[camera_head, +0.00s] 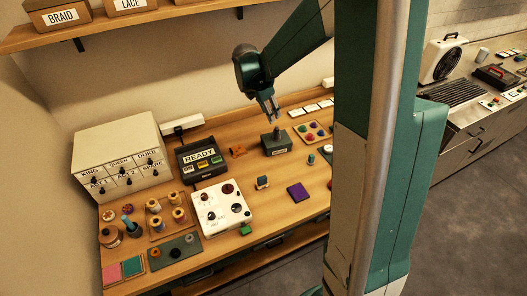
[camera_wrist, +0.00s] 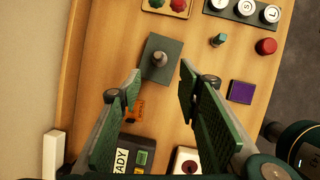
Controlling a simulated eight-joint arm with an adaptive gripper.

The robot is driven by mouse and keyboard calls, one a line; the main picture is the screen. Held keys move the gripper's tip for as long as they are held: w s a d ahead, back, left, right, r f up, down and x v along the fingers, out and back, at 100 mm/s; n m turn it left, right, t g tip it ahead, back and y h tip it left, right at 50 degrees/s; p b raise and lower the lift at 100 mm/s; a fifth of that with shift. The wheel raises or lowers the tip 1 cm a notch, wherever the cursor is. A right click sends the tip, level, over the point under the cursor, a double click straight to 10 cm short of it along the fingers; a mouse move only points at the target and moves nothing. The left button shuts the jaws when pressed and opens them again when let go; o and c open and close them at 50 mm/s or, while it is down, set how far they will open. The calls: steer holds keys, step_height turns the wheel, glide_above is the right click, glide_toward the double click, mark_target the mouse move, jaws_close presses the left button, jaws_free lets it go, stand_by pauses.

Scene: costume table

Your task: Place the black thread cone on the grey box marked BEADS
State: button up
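A dark grey box (camera_head: 283,146) stands toward the back of the wooden table, with a small pale label too small to read. A small dark cone (camera_head: 276,132), seemingly the black thread cone, stands upright on its top. In the wrist view the cone (camera_wrist: 159,58) is grey-black and sits near the middle of the box top (camera_wrist: 171,47). My gripper (camera_head: 271,112) is above the box, pointing down. In the wrist view its fingers (camera_wrist: 161,80) are wide apart, with nothing between them, and the cone lies beyond the fingertips.
Left of the box are a small orange item (camera_head: 238,151) and the READY device (camera_head: 201,160). A tray of coloured pieces (camera_head: 313,132) is to the right. A purple square (camera_head: 298,192) and a small blue-and-tan item (camera_head: 263,182) lie in front, with bare wood around them.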

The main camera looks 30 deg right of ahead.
steer(key=s+a+r+m+t+y, duration=0.1)
steer(key=s+a+r+m, duration=0.45)
steer(key=s, duration=0.25)
steer(key=s+a+r+m+t+y, duration=0.1)
steer(key=s+a+r+m+t, duration=0.1)
steer(key=s+a+r+m, duration=0.4)
steer(key=s+a+m+t, duration=0.1)
steer(key=s+a+m, duration=0.1)
steer(key=s, duration=0.4)
steer(key=s+a+r+m+y, duration=0.1)
steer(key=s+a+m, duration=0.1)
steer(key=s, duration=0.4)
steer(key=s+a+m+t+y, duration=0.1)
steer(key=s+a+m, duration=0.2)
steer(key=s, duration=0.4)
steer(key=shift+r+m+t, duration=0.2)
steer(key=shift+m+t, duration=0.1)
steer(key=shift+m, duration=0.45)
steer(key=shift+o, duration=0.3)
